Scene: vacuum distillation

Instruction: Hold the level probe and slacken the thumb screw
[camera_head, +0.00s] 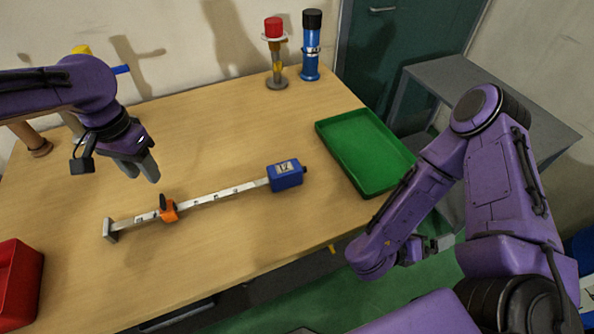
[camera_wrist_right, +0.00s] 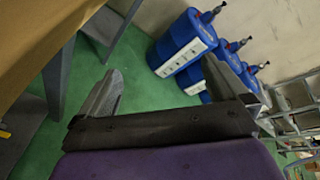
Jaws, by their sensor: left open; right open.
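The level probe (camera_head: 230,191) lies flat on the table as a pale marked bar. It has a grey end plate (camera_head: 110,230) at the left and a blue box (camera_head: 286,175) at the right. An orange slider (camera_head: 169,210) with a dark thumb screw (camera_head: 163,201) sits on the bar near its left end. My left gripper (camera_head: 148,172) is open and empty above the table, up and left of the slider. My right gripper (camera_head: 440,244) is open and empty beyond the table's front edge; its fingers also show in the right wrist view (camera_wrist_right: 165,90).
A green tray (camera_head: 366,152) lies at the table's right. A red-topped stand (camera_head: 275,60) and a blue cylinder (camera_head: 311,45) stand at the back. A red bin (camera_head: 18,285) is at the front left. Blue drums (camera_wrist_right: 183,45) stand on the floor.

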